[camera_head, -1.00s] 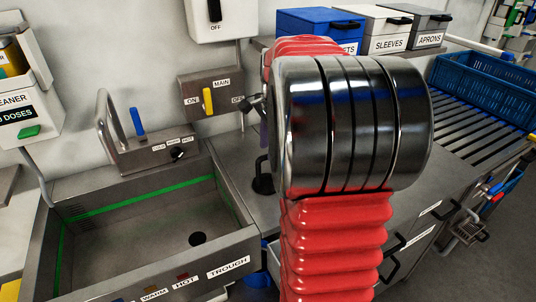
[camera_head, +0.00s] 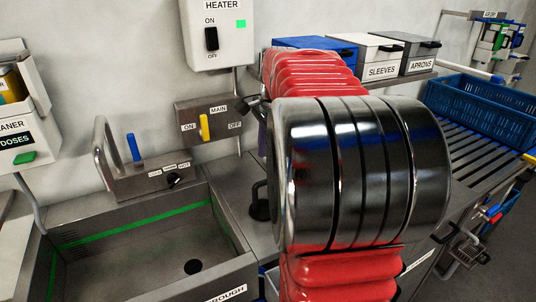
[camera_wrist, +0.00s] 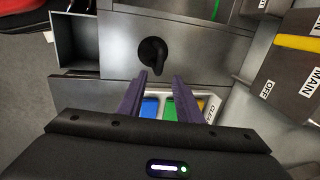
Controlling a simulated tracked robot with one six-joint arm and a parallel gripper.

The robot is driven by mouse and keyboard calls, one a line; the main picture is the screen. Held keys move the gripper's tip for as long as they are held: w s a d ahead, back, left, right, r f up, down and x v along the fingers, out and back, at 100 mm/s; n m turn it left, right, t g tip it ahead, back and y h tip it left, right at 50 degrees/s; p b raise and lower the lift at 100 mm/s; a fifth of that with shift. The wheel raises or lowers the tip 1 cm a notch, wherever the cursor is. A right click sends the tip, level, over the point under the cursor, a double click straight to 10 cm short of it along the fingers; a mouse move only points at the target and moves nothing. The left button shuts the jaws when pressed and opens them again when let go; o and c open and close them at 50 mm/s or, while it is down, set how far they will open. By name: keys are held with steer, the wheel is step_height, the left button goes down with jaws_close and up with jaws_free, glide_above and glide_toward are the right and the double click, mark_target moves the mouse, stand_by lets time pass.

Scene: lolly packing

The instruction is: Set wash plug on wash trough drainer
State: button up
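The wash plug (camera_head: 260,203) is a black disc with an upright loop handle, standing on the steel counter right of the wash trough (camera_head: 130,206). In the wrist view the wash plug (camera_wrist: 153,52) lies just beyond my fingertips. The drainer (camera_head: 194,267) is a dark round hole in the trough floor. My gripper (camera_wrist: 164,78) has two purple fingers spread apart with nothing between them. In the head view my arm hides most of the gripper.
A tap (camera_head: 108,155) with a blue lever stands behind the trough. The main switch box (camera_head: 206,121) and heater box (camera_head: 216,35) hang on the wall. Blue, green and yellow items (camera_wrist: 168,108) in a tray lie under my fingers. A blue crate (camera_head: 482,108) stands on rollers at right.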

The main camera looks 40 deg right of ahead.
steer(key=s+a+n+t, duration=0.15)
steer(key=a+n, duration=0.35)
steer(key=a, duration=0.5)
steer(key=s+a+n, duration=0.3)
steer(key=a+n, duration=0.2)
steer(key=a, duration=0.4)
steer(key=s+a+f+n+t, duration=0.2)
steer(key=s+a+f+n, duration=0.3)
steer(key=s+a+n, duration=0.4)
steer(key=a+n, duration=0.2)
steer(key=a, duration=0.1)
steer(key=shift+a+y, duration=0.2)
steer(key=shift+y, duration=0.1)
